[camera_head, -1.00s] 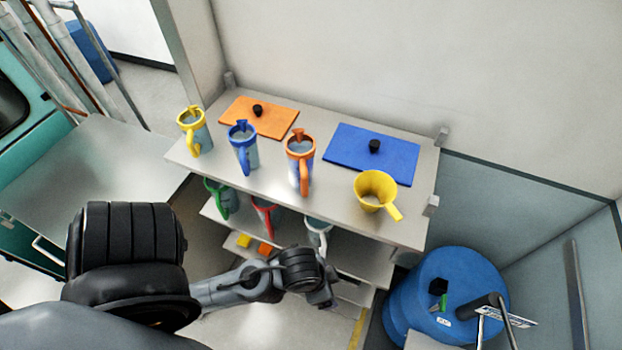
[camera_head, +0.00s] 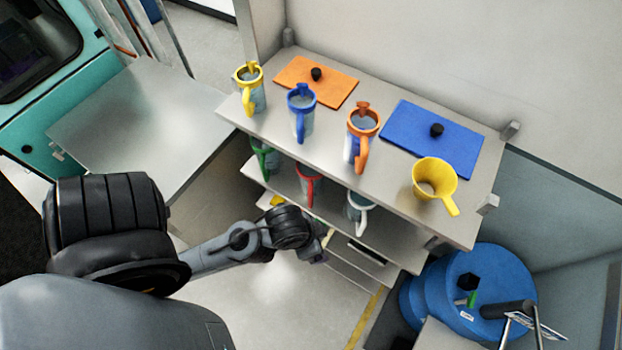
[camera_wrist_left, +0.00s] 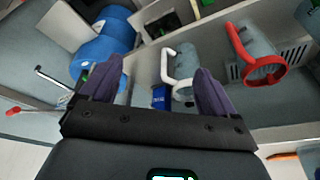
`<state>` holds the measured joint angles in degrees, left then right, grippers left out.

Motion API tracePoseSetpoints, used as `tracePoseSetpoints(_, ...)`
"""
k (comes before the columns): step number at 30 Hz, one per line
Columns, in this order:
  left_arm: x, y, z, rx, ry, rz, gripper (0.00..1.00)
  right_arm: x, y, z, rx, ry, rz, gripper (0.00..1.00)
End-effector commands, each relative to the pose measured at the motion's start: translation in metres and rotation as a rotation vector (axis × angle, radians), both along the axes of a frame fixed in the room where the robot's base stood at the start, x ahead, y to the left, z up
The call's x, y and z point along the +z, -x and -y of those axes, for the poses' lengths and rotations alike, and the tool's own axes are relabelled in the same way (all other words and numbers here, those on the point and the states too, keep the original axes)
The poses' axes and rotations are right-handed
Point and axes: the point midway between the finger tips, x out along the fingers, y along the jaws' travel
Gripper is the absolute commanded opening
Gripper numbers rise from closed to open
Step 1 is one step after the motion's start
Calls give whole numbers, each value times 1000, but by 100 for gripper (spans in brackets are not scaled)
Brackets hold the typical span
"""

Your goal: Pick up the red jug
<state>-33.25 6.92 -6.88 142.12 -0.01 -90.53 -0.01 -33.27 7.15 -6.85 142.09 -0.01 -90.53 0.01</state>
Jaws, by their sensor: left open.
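The red jug (camera_head: 309,185) stands on the lower shelf, between the green jug (camera_head: 264,158) and the white jug (camera_head: 360,212). Its upper part shows; the top shelf's edge is close above it. In the left wrist view the red jug (camera_wrist_left: 262,66), with red rim and handle and a greyish clear body, is at upper right. My left gripper (camera_head: 320,247) is below and in front of the lower shelf, apart from the red jug. In the wrist view its dark purple fingers (camera_wrist_left: 155,85) are open and empty, with the white jug (camera_wrist_left: 183,70) seen between them. My right gripper is not in view.
The top shelf (camera_head: 270,130) holds yellow, blue and orange jugs, a yellow cup (camera_head: 434,177), an orange board (camera_head: 325,85) and a blue board (camera_head: 430,145). A blue barrel (camera_head: 485,285) stands at right. A metal table (camera_head: 140,120) is at left. Open floor lies before the shelves.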

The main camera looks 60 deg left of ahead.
Motion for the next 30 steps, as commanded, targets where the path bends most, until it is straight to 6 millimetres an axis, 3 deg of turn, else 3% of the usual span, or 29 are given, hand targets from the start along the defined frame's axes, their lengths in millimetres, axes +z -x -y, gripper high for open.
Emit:
tracePoseSetpoints(13,0,0,0,1,1,1,89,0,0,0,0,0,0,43)
tracePoseSetpoints(21,0,0,0,2,2,0,50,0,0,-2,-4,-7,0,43)
tracePoseSetpoints(30,0,-1,0,7,4,2,48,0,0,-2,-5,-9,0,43)
